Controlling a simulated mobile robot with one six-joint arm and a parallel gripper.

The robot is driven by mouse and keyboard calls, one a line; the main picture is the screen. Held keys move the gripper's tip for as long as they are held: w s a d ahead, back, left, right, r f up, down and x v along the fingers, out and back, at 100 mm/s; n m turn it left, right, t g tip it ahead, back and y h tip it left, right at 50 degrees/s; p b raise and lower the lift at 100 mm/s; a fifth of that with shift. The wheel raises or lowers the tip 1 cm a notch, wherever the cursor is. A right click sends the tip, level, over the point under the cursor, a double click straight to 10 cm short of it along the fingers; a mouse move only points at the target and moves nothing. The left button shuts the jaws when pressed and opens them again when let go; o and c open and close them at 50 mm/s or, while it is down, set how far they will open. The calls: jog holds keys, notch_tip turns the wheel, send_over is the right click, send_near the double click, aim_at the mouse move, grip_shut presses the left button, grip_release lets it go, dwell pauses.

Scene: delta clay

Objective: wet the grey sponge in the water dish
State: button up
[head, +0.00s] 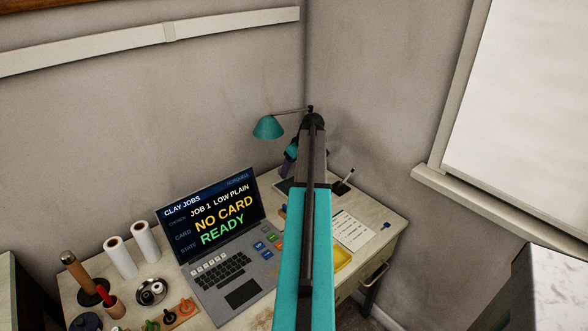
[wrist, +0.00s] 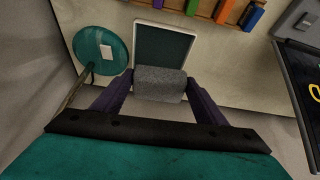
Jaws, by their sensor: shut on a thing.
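My gripper (wrist: 159,84) is shut on the grey sponge (wrist: 160,80), which sits between its two dark purple fingers in the wrist view. Just beyond the sponge lies a shallow rectangular piece with a pale rim and a dark green inside (wrist: 165,43). The sponge overlaps its near edge in the picture. I cannot tell whether this piece is the water dish or whether it holds water. Whether the sponge touches it is also unclear. In the head view my arm hides the sponge and most of the gripper.
A teal lamp (head: 268,127) stands at the back corner; its round shade (wrist: 100,48) is close left of the gripper. A laptop (head: 228,240) stands left of my arm. A yellow tray (head: 344,259) and a paper sheet (head: 352,231) lie right. White rolls (head: 146,242) stand far left.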

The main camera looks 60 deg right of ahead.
jog(key=shift+s+d+f, duration=0.1)
jog(key=shift+f, duration=0.25)
jog(key=shift+f+b, duration=1.45)
jog(key=shift+f, duration=1.2)
jog(key=shift+f, duration=0.5)
jog(key=shift+r, duration=0.1)
jog(key=shift+r+p, duration=1.45)
jog(key=shift+r, duration=1.95)
jog(key=shift+s, duration=0.1)
